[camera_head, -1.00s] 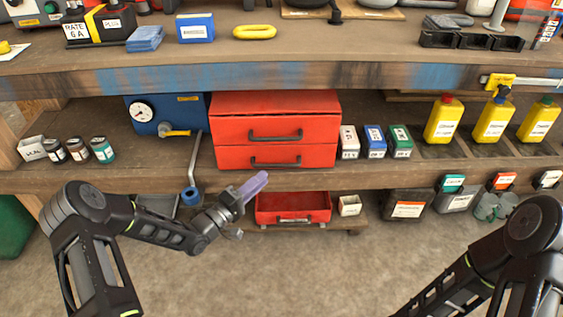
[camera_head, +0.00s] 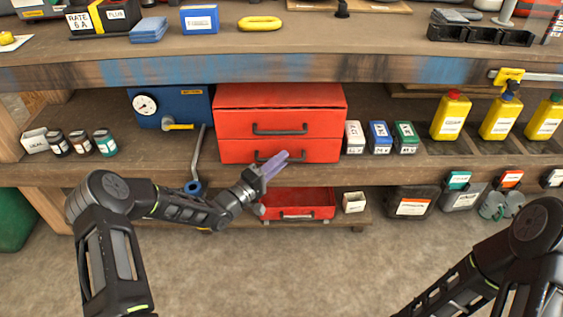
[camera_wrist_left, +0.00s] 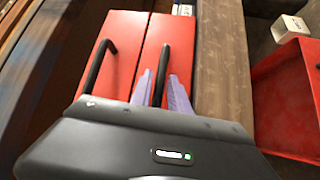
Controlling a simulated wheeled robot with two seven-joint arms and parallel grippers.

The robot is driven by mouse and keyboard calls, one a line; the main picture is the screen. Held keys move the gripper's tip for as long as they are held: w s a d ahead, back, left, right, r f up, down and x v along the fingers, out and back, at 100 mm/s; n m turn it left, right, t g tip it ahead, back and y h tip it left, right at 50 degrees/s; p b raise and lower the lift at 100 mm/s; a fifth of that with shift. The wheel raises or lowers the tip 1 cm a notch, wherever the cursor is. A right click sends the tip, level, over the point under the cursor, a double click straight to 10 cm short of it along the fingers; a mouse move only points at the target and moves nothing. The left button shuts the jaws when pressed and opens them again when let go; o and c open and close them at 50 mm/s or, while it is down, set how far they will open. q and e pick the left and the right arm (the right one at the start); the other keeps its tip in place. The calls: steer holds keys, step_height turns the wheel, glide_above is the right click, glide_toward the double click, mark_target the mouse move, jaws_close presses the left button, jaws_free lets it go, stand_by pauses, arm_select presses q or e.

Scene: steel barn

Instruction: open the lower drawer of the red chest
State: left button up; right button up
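The red chest (camera_head: 232,97) stands on the middle shelf. Its upper drawer (camera_head: 229,119) and lower drawer (camera_head: 235,151) both look shut. Each has a dark bar handle. My left gripper (camera_head: 286,158) is in front of the lower drawer, its purple fingers covering part of that drawer's handle in the head view. In the left wrist view the two fingers are apart, and the lower handle (camera_wrist_left: 162,62) shows in the gap between them. I cannot tell whether they touch it. The upper handle (camera_wrist_left: 98,64) is left of the fingers there. My right arm shows at lower right; its gripper is out of view.
Below is an open red tray (camera_head: 297,217) beside a small white box (camera_head: 354,203). A blue box with a gauge (camera_head: 170,105) and a grey lever with a blue end (camera_head: 196,165) stand left of the chest. Small labelled boxes (camera_head: 379,137) stand right. The shelf edge (camera_head: 130,175) runs below the chest.

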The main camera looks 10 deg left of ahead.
arm_select(q)
steer(key=shift+w+d+r, duration=0.1)
steer(key=shift+w+d, duration=0.1)
steer(key=shift+w, duration=0.15)
steer(key=shift+c, duration=0.4)
jaws_close()
stand_by(0.9)
